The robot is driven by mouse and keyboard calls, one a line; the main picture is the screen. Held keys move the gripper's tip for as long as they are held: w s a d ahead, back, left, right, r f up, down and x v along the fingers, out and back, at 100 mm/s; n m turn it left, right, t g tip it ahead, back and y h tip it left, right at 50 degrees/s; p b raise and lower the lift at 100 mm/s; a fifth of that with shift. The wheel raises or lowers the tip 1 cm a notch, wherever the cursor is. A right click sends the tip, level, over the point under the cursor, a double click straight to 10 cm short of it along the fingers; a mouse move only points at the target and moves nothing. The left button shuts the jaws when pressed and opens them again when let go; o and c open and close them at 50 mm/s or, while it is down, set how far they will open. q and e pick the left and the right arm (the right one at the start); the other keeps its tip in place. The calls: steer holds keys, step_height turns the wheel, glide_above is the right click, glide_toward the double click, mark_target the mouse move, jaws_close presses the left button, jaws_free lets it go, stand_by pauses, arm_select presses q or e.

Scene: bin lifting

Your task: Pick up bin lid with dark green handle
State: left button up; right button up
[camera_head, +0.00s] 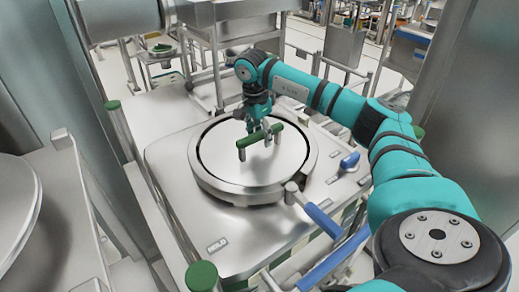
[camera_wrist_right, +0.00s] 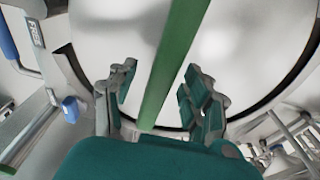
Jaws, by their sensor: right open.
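The round metal bin lid (camera_head: 275,170) lies in the ring-shaped rim on top of the bin. Its dark green handle (camera_head: 255,141) is a bar raised on posts. In the right wrist view the handle (camera_wrist_right: 172,62) runs as a green bar between the fingers, with the pale lid (camera_wrist_right: 115,45) behind it. My right gripper (camera_head: 262,133) is over the lid at the handle. Its fingers (camera_wrist_right: 158,95) are open, one on each side of the bar, with gaps visible. My left gripper is in neither view.
A blue-handled lever (camera_head: 322,220) and a smaller blue knob (camera_head: 350,160) stick out at the bin's right side. Green-capped posts (camera_head: 202,275) stand at the corners. Another round metal vessel (camera_head: 15,205) is at the left edge. A metal rack stands behind.

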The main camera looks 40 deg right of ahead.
steer(key=shift+f, duration=0.25)
stand_by(0.3)
jaws_close()
steer(key=shift+w+r, duration=0.15)
stand_by(0.4)
